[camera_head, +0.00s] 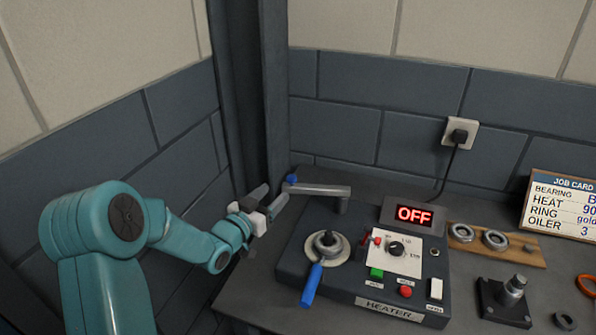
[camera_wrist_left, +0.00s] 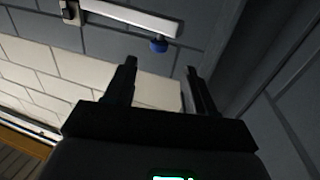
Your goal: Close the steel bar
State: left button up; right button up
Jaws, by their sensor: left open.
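The steel bar (camera_head: 318,190) is a grey bar at the back of the heater (camera_head: 362,283). Its right end joins an upright post, and a blue knob (camera_head: 291,179) is at its left end. In the left wrist view the bar (camera_wrist_left: 130,17) crosses the top, with the blue knob (camera_wrist_left: 158,46) beyond the fingertips and between their lines. My left gripper (camera_head: 270,196) is open and empty, just left of and slightly below the knob in the head view. I see no contact with the knob. My right gripper is in neither view.
A blue-handled part (camera_head: 313,284) sits around a post on the heater. Rings (camera_head: 494,239) lie on a wooden board to the right. A dark upright column (camera_head: 273,80) stands close behind my left gripper.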

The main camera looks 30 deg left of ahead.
aim_at(316, 185)
pick_arm(q)
jog(key=w+p, duration=0.2)
jog(key=w, duration=0.9)
jog(key=shift+p, duration=0.4)
jog(key=shift+w, duration=0.15)
grip_shut()
